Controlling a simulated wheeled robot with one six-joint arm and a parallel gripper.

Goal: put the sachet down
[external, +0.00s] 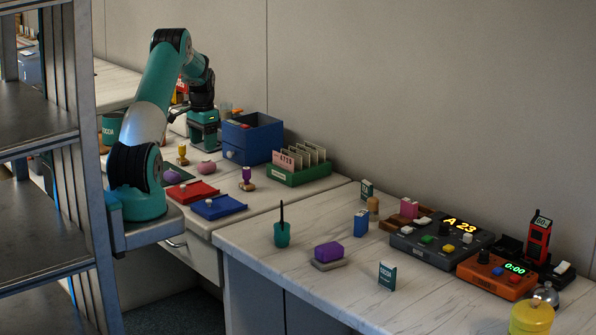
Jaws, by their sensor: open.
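My gripper (204,147) points down over the far counter, just left of the blue drawer box (250,140). Its jaws are open, and its fingertips are small in this view. I see nothing clearly held between them. I cannot make out a sachet for certain. A small pink item (207,167) lies on the counter just below the gripper, and its kind is too small to tell. Small upright packets stand on the near counter: a dark green one (387,276), a blue one (361,223) and another dark green one (366,189).
A red tray (193,192), a blue tray (219,207), stamps and a green card holder (300,174) stand near my gripper. A metal rack (45,135) is at left.

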